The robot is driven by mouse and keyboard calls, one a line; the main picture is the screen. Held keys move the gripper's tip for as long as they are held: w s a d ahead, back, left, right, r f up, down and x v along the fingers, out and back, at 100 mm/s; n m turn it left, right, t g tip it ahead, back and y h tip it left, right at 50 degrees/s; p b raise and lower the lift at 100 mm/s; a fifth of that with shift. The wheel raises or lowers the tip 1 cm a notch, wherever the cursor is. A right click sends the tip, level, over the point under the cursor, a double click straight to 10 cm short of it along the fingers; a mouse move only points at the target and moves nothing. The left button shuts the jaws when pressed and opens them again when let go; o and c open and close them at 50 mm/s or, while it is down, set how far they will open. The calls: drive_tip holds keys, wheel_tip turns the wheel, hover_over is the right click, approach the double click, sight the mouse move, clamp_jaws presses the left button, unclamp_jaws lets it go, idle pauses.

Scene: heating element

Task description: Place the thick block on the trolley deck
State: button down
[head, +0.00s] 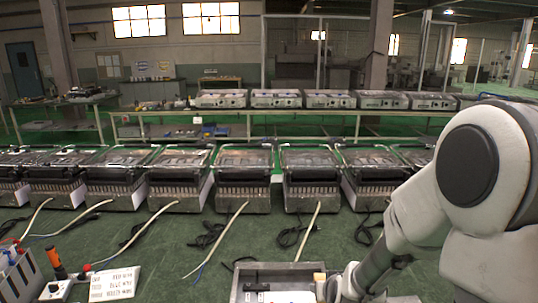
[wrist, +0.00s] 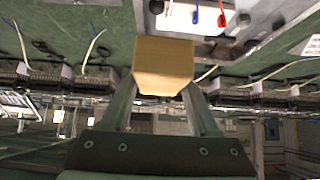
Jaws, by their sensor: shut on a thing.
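The thick block (wrist: 163,62) is pale wood-coloured and fills the upper middle of the wrist view. My gripper (wrist: 160,88) is shut on it, one finger on each side. In the head view my gripper (head: 333,287) is at the bottom edge, beside the right part of a grey metal tray-like surface (head: 285,268). A small tan patch beside the gripper there may be the block. I cannot tell for sure whether this surface is the trolley deck, or whether the block touches it.
A dark item (head: 257,287) lies on the grey surface. A row of metal heater units (head: 243,180) stands across the middle, with cables on the green floor.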

idle(0.7)
drive_tip(key=shift+w+a+f+n+y, duration=0.1)
drive_tip(key=shift+w+f+n+y, duration=0.05)
drive_tip(key=shift+f+n+y, duration=0.3)
drive_tip(key=shift+w+a+f+n+y, duration=0.15)
drive_tip(key=shift+f+n+y, duration=0.15)
drive_tip(key=shift+n, duration=0.25)
drive_tip(key=shift+s+a+f+n+g+y, duration=0.1)
drive_tip(key=shift+a+f+n+g+y, duration=0.1)
drive_tip(key=shift+f+n+y, duration=0.3)
drive_tip(key=shift+s+a+f+n+g+y, duration=0.15)
drive_tip(key=shift+f+n+y, duration=0.15)
drive_tip(key=shift+n, duration=0.3)
drive_tip(key=shift+s+a+f+n+g+y+b, duration=0.85)
drive_tip(key=shift+s+f+n+y, duration=0.8)
drive_tip(key=shift+f+n, duration=0.6)
drive_tip(key=w+a+f+b, duration=0.1)
drive_tip(key=a+f+b, duration=0.1)
drive_tip(key=a, duration=0.1)
drive_tip(key=w+a+f+b, duration=0.1)
drive_tip(key=a+f+b, duration=0.1)
drive_tip(key=a, duration=0.1)
drive_tip(key=w+a+f+b, duration=0.1)
drive_tip(key=a+f+b, duration=0.1)
drive_tip(key=a, duration=0.2)
drive_tip(key=shift+a+f, duration=0.1)
drive_tip(key=shift+f+b, duration=0.8)
drive_tip(key=shift+f, duration=1.15)
drive_tip(key=shift+f, duration=0.1)
